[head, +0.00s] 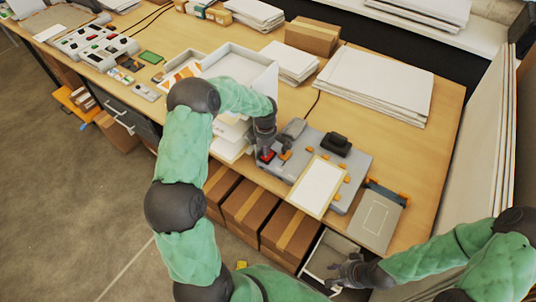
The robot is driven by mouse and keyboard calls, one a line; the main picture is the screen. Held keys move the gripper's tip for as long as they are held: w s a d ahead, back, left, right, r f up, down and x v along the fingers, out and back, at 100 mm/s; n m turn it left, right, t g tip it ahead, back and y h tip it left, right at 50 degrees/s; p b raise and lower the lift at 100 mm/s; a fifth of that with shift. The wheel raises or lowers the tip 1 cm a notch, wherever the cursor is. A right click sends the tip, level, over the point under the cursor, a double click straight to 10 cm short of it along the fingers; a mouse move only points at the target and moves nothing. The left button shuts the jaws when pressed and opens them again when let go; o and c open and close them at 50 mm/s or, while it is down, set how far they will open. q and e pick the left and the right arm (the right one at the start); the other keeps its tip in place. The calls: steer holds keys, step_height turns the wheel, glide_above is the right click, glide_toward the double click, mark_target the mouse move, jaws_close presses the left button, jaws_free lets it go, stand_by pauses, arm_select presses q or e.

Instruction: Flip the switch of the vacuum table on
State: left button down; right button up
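The vacuum table (309,147) is a flat grey unit with orange clips and a black block on top, near the front edge of the wooden table. A white sheet (319,187) in a pale frame lies over its front. A small red part (268,156), which looks like the switch, sits at its left end. My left gripper (268,149) points down right over this red part; whether it touches is unclear, and its fingers are too small and dark to read. My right gripper (338,274) is low in front of the table, apart from the unit, with fingers seemingly spread and empty.
A grey plate (376,218) lies right of the unit at the table edge. Paper stacks (375,84), a cardboard box (312,36) and a white tray (240,66) stand behind. Brown boxes (249,205) and an open drawer-like bin (325,255) are below the front edge.

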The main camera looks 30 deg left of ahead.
arm_select(q)
steer(key=shift+f+b, duration=1.1)
steer(key=shift+f, duration=0.1)
stand_by(0.7)
steer(key=shift+r, duration=0.15)
steer(key=shift+r+p, duration=1.35)
steer(key=shift+r, duration=2.05)
steer(key=shift+f, duration=0.1)
